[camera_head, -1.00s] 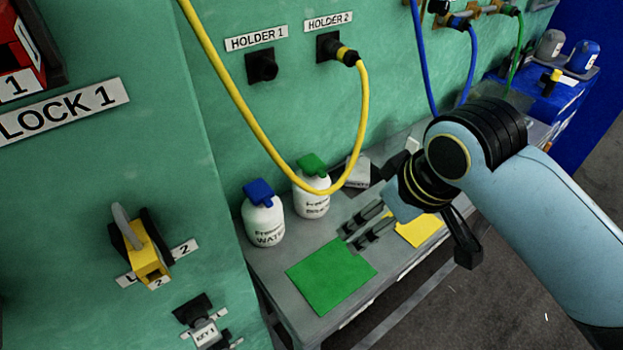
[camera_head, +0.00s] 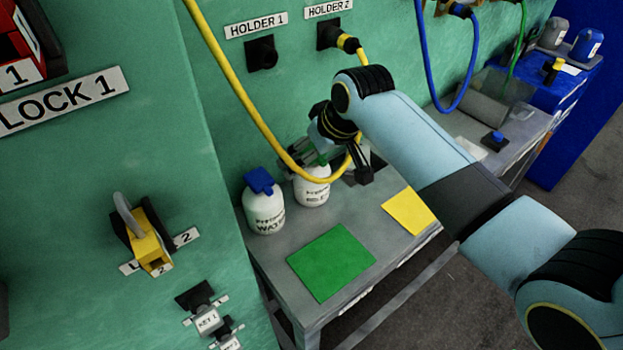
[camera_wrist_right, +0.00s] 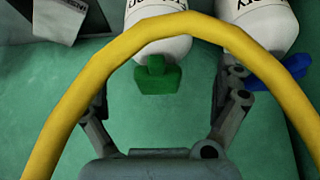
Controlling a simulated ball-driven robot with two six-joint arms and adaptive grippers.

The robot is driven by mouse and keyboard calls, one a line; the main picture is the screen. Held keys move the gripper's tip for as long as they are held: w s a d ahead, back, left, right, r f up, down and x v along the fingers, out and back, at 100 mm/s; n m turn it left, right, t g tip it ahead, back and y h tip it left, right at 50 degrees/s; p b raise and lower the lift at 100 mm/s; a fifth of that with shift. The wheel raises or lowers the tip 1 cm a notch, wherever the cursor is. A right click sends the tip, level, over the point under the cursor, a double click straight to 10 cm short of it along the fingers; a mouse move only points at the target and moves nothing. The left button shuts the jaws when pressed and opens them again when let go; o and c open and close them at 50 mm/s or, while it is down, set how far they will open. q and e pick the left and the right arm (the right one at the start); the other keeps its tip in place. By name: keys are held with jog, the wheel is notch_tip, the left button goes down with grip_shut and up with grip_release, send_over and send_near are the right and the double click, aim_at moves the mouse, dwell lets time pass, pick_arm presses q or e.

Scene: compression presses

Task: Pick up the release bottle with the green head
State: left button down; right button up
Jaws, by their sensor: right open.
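The release bottle (camera_head: 312,190) is white and stands upright on the grey table. Its green head (camera_wrist_right: 157,75) shows clearly in the right wrist view. My right gripper (camera_head: 314,162) is at the head's height, over the bottle's top, partly covering it in the head view. In the right wrist view the two fingers (camera_wrist_right: 160,100) are spread apart, one on each side of the green head, with a gap on both sides. The yellow hose (camera_wrist_right: 108,53) crosses between the wrist camera and the bottle. My left gripper is not in view.
A white bottle with a blue head (camera_head: 264,208) stands close beside the release bottle. The yellow hose (camera_head: 243,92) hangs in a loop near my right gripper. A green mat (camera_head: 331,262) and a yellow mat (camera_head: 408,211) lie on the table (camera_head: 278,256).

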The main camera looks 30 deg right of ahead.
jog(key=x, duration=0.4)
jog(key=shift+w+f, duration=0.1)
jog(key=shift+w, duration=0.2)
jog(key=shift+d, duration=0.1)
jog(key=c, duration=1.6)
